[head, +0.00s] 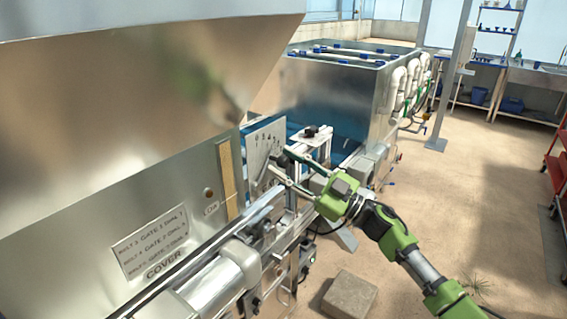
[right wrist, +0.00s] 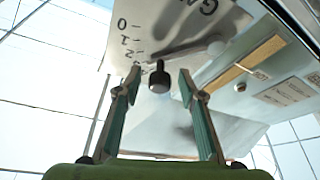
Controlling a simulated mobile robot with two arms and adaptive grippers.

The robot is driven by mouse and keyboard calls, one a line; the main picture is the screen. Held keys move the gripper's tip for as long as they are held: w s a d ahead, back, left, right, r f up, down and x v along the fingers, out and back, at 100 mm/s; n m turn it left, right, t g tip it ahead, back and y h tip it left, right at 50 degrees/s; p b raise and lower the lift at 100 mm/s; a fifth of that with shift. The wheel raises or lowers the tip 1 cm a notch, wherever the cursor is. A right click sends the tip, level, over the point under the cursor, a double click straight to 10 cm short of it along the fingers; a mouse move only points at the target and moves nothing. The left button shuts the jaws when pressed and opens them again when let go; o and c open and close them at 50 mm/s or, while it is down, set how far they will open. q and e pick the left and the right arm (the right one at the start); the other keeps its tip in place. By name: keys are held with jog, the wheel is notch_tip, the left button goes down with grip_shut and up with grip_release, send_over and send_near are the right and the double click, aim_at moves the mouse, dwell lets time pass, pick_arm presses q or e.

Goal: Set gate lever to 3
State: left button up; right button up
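The gate scale plate (head: 265,140) is a pale upright panel with dark numbers beside the hopper. It also shows in the right wrist view (right wrist: 190,22), with 0, 1 and 2 readable along its left edge. The gate lever ends in a dark round knob (right wrist: 159,80), near the lower numbers; its exact setting is unclear. My right gripper (head: 279,158) is at the plate, fingers pointing at it. In the right wrist view the gripper (right wrist: 160,84) is open, one finger on each side of the knob, with visible gaps. My left gripper is out of view.
A placard (head: 150,243) with bolt, gate and dial settings is on the hopper's side. A metal rail (head: 205,255) and machine parts lie below the plate. A stone-like block (head: 349,295) sits on the floor. Open floor lies to the right.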

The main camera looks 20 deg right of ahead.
jog(key=v, duration=1.1)
jog(key=shift+s+d, duration=0.1)
